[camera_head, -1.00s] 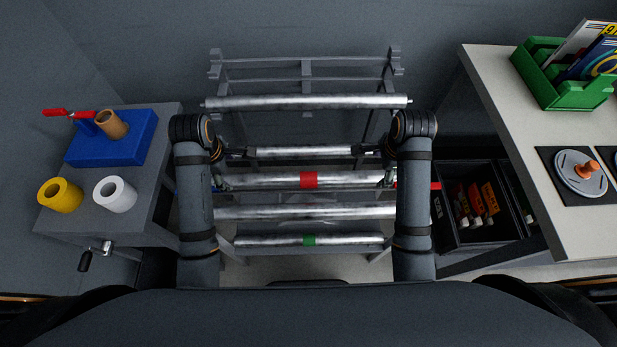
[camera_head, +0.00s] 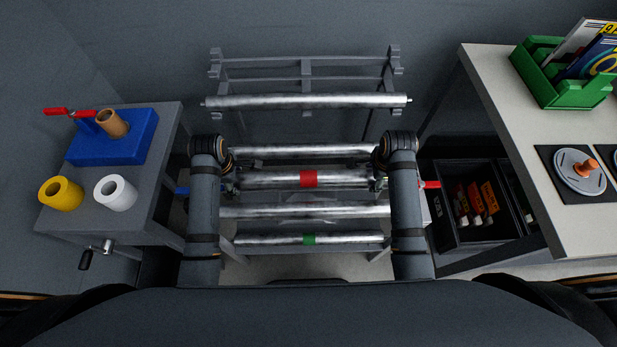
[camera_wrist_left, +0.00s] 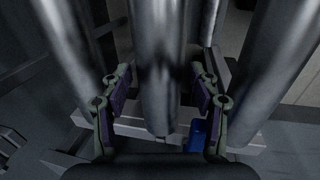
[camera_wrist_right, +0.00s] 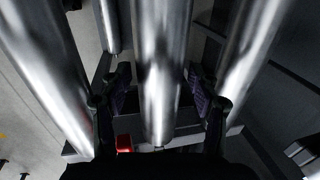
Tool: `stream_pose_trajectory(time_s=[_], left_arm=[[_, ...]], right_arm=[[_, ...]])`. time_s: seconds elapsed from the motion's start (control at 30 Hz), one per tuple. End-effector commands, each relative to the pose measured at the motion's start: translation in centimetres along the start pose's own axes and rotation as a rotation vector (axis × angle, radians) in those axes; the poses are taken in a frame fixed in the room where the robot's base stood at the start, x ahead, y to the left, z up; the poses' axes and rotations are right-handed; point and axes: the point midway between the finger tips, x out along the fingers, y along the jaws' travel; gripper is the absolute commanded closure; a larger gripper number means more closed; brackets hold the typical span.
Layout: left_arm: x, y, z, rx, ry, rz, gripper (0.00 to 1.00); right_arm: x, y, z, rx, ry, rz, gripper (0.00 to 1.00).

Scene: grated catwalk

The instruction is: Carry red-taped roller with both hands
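The red-taped roller (camera_head: 270,179) is a silver cylinder with a red band at its middle. It lies level across the rack, between other rollers. My left gripper (camera_head: 230,182) is at its left end and my right gripper (camera_head: 378,182) at its right end. In the left wrist view a roller (camera_wrist_left: 157,65) runs between the open fingers (camera_wrist_left: 158,102), with gaps on both sides. In the right wrist view a roller (camera_wrist_right: 160,60) likewise lies between open fingers (camera_wrist_right: 160,98). The fingertips are partly hidden in the head view.
Neighbouring rollers lie close behind (camera_head: 310,151) and in front (camera_head: 300,211), including a green-taped one (camera_head: 270,240). Another roller (camera_head: 300,102) rests on the upper rack. A grey table (camera_head: 150,220) stands left, a pale table (camera_head: 520,150) right, with a black crate (camera_head: 480,239) beside the rack.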

Motion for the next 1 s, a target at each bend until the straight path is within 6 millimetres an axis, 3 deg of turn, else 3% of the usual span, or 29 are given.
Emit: stream_pose_trajectory(time_s=[0.07,0.4,0.8,1.0], left_arm=[[0.0,0.0,0.0,0.000,0.000,0.000,0.54],[0.0,0.0,0.0,0.000,0.000,0.000,1.00],[-0.3,0.1,0.0,0.000,0.000,0.003,1.00],[-1.7,0.4,0.0,0.000,-0.001,0.003,1.00]], right_arm=[[0.0,0.0,0.0,0.000,0.000,0.000,0.54],[0.0,0.0,0.0,0.000,0.000,0.000,1.00],[-0.3,-0.1,0.0,0.000,0.000,-0.002,1.00],[-1.7,-0.4,0.0,0.000,0.000,-0.003,1.00]])
